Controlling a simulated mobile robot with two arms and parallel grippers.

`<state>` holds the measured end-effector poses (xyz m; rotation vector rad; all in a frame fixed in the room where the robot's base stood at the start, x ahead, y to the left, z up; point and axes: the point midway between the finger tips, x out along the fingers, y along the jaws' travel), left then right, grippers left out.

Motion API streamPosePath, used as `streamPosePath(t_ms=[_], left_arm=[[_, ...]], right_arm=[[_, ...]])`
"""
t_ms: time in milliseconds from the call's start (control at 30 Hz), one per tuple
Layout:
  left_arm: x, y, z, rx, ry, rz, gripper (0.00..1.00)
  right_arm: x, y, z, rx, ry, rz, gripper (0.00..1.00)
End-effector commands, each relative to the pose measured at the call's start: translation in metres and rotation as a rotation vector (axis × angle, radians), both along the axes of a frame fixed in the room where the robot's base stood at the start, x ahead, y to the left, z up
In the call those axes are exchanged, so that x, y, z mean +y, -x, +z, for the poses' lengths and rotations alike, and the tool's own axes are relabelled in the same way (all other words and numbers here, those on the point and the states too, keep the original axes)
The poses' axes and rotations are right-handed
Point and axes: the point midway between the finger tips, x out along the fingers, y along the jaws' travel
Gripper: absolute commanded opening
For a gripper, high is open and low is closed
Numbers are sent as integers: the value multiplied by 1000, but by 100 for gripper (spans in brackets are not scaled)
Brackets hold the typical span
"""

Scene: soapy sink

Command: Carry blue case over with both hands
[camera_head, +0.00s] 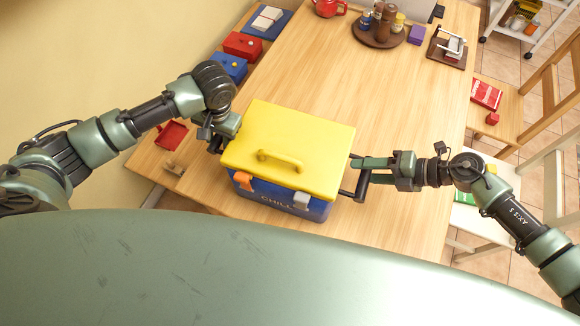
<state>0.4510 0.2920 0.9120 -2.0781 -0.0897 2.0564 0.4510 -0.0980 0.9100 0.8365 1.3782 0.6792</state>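The blue case (262,195) stands on the table with its yellow lid (300,135) shut. The lid has a yellow handle, and an orange latch and a pale latch show at the front. My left gripper (217,143) is at the case's left side. Its fingertips are partly hidden by the lid edge, so I cannot tell whether it holds anything. My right gripper (364,171) is at the black side handle (360,188) on the right. Its two fingers show apart at the handle, with a gap between them.
The wooden table (410,110) is clear behind and right of the case. A round tray (361,36) with bottles, a red teapot (329,7) and a small rack (449,48) stand at the back. Red and blue boxes (243,45) line the left edge. Chairs (543,95) stand right.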

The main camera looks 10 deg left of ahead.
Motion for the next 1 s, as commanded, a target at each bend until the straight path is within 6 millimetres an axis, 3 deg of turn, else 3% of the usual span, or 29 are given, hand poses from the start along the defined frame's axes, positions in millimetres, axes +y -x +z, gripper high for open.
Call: streamPosePath(t_ms=[33,100,167,1000], left_arm=[[0,0,0,0,0,0,19],[0,0,0,0,0,0,0],[0,0,0,0,0,0,0],[0,0,1,-1,0,1,0]], right_arm=[[0,0,0,0,0,0,34],[0,0,0,0,0,0,14],[0,0,0,0,0,0,0],[-1,0,0,0,1,0,0]])
